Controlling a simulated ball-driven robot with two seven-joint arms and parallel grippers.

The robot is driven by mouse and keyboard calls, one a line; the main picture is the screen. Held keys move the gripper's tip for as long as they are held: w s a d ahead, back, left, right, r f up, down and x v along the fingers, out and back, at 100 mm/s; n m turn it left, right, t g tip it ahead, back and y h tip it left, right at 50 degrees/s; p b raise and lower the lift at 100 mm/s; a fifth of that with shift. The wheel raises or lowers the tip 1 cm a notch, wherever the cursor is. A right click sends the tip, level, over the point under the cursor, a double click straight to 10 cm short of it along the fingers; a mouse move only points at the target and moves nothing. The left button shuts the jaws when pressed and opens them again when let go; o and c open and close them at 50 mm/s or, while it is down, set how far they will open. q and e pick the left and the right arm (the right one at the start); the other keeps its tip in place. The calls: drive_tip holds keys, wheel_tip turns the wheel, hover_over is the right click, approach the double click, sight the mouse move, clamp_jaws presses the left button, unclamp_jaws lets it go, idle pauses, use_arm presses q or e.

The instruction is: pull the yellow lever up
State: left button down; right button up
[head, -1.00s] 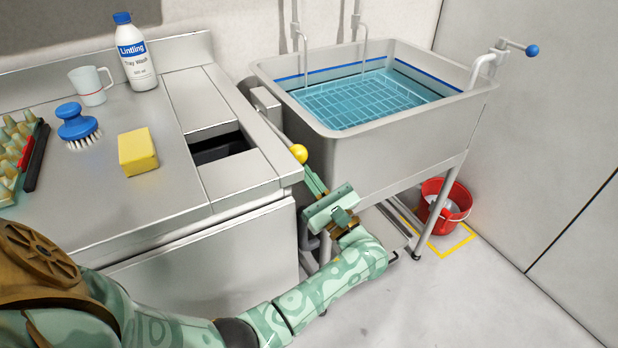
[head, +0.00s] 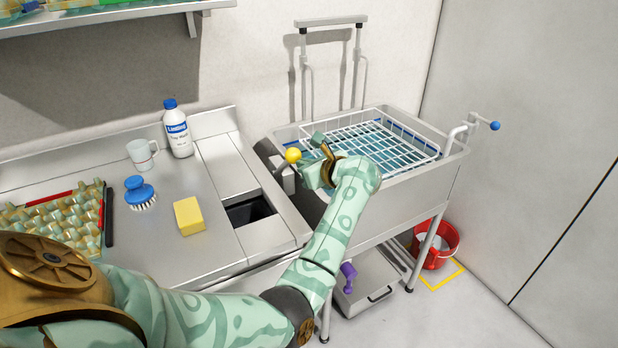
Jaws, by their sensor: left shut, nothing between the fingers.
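The yellow ball knob of the lever (head: 293,155) stands up at the left side of the sink, about level with its rim. My left gripper (head: 305,158) is just to the right of the knob, over the near left rim of the sink. Its fingers are shut and are largely hidden by its own body, so I cannot tell whether they touch the lever. The wire basket (head: 385,140) sits high in the sink, near the rim, under a raised grey frame (head: 331,24). My right gripper is not in view.
The steel counter at left holds a sponge (head: 188,216), a brush (head: 139,192), a mug (head: 142,154), a bottle (head: 177,130) and an egg tray (head: 50,218). A blue-knobbed crank (head: 494,126) sticks out at the sink's right. A red bucket (head: 437,247) stands on the floor.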

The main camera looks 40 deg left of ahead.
sight(296, 149)
use_arm(q)
drive_tip(key=a+r+h, duration=0.1)
drive_tip(key=w+a+r+h+p, duration=0.1)
drive_tip(key=a+r, duration=0.1)
drive_tip(key=a+r+g+p, duration=0.1)
drive_tip(key=shift+w+a+r+h, duration=0.2)
drive_tip(key=shift+w+a+h, duration=0.15)
drive_tip(key=shift+h, duration=0.05)
drive_tip(key=shift+a+r+p, duration=0.15)
drive_tip(key=shift+p, duration=0.2)
drive_tip(key=shift+a+r, duration=0.1)
drive_tip(key=shift+r, duration=0.05)
